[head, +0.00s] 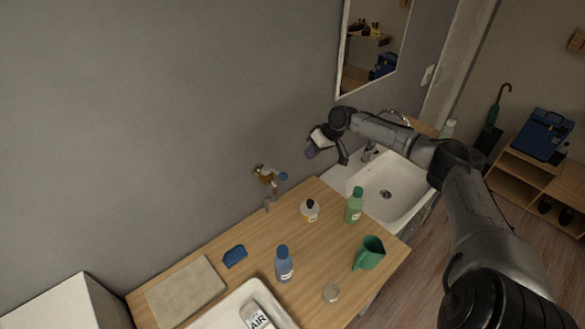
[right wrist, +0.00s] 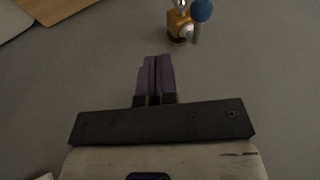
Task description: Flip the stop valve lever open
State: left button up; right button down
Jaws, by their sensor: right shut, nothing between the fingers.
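The stop valve (head: 265,174) is a small brass fitting on the grey wall, above the back edge of the wooden counter. Its lever ends in a blue grip (head: 283,176) on the right side of the brass body. In the right wrist view the brass body (right wrist: 179,24) and the blue grip (right wrist: 201,10) show at the top, beyond the fingertips. My right gripper (head: 311,152) is near the wall, up and to the right of the valve and apart from it. Its purple fingers (right wrist: 155,62) are shut and empty. My left gripper is not in view.
The counter (head: 215,262) holds a green bottle (head: 354,205), a white bottle (head: 309,211), a blue bottle (head: 284,264), a green mug (head: 369,253) and a blue sponge (head: 235,256). A sink (head: 405,182) is below my right arm. A mirror (head: 349,75) hangs above. The wall between gripper and valve looks clear.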

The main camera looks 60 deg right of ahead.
pick_arm(q)
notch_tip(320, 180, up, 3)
jog(key=p, duration=0.3)
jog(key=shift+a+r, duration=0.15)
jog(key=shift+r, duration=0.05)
pick_arm(e)
jog(key=w+a+f, duration=0.4)
jog(key=a+f, duration=0.1)
jog(key=shift+w+f, duration=0.15)
jog(key=shift+w, duration=0.05)
jog(key=shift+a, duration=0.15)
